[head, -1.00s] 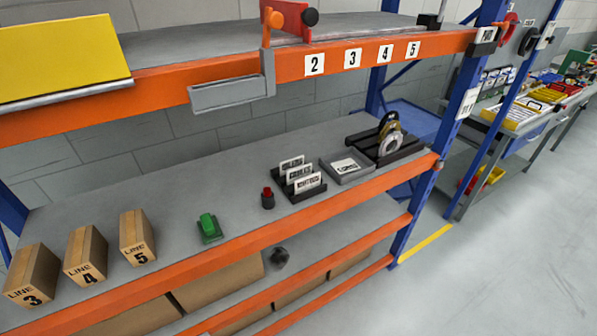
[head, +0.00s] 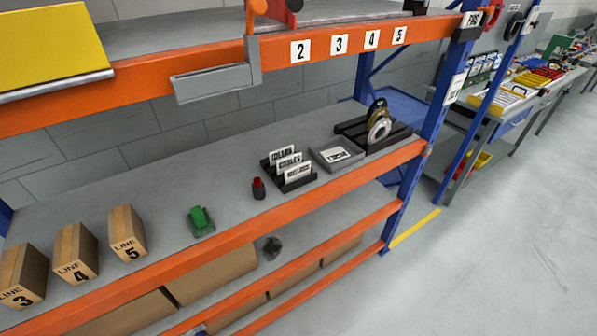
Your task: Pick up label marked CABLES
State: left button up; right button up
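A black holder (head: 296,184) on the middle shelf carries three upright white labels in a row. The back label (head: 282,153) and front label (head: 298,172) have lettering too small to read surely. The middle label (head: 290,161) seems to read CABLES, and its lower part is covered by the front one. A grey tray (head: 347,164) right of the holder has another white label (head: 335,154) lying in it. Neither of my grippers shows in the head view.
The middle shelf (head: 150,190) also bears a red-topped black piece (head: 258,188), a green part (head: 200,222), numbered boxes (head: 127,233) and a black fixture with a metal ring (head: 379,130). An orange beam (head: 220,60) runs above. Floor at right is clear.

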aim_at(289, 162)
jog(key=u, duration=0.4)
jog(key=l+u, duration=0.15)
jog(key=u, duration=0.25)
jog(key=i+l+u, duration=0.1)
jog(key=u, duration=0.3)
jog(key=l+u, duration=0.1)
jog(key=u, duration=0.3)
jog(key=l+u, duration=0.2)
jog(key=l, duration=0.25)
jog(key=k+l+u, duration=0.2)
jog(key=l, duration=0.2)
jog(key=l+u, duration=0.15)
jog(key=l, duration=0.25)
jog(key=k+l+u, duration=0.2)
jog(key=l, duration=0.2)
jog(key=k+l+u, duration=0.2)
jog(key=l, duration=0.2)
jog(key=l+u, duration=0.2)
jog(key=l, duration=0.2)
jog(key=k, duration=0.05)
